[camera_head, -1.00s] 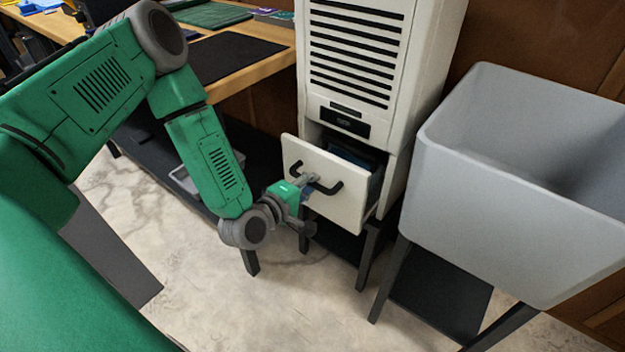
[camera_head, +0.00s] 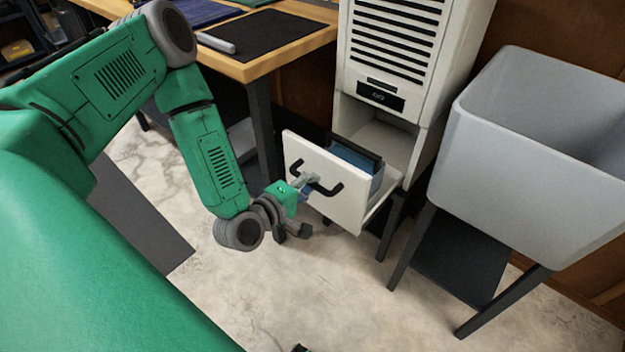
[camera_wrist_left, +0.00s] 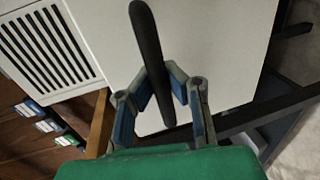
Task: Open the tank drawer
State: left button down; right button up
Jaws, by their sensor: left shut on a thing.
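The tank drawer (camera_head: 345,200) is a white-fronted drawer pulled well out of the tall white dehumidifier-like cabinet (camera_head: 390,60). A blue tank (camera_head: 357,165) with a dark rim sits inside it. The drawer front carries a black bar handle (camera_head: 328,190). My left gripper (camera_head: 308,180) is at the handle, shut on it. In the left wrist view the handle (camera_wrist_left: 146,50) runs between the two fingers of the gripper (camera_wrist_left: 158,92), with the white drawer front behind.
A grey sink-like tub (camera_head: 540,150) on dark legs stands right of the cabinet. A wooden workbench (camera_head: 270,65) with a black mat is at the back left. Pale floor (camera_head: 330,290) is free in front of the drawer.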

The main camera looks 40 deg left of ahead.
pick_arm(q)
jog(key=shift+s+f, duration=0.15)
jog(key=shift+f, duration=0.1)
jog(key=c, duration=1.5)
grip_release()
jog(key=shift+c, duration=0.2)
jog(key=shift+r, duration=0.1)
jog(key=v, duration=1.1)
jog(key=shift+s, duration=0.35)
jog(key=shift+a, duration=0.1)
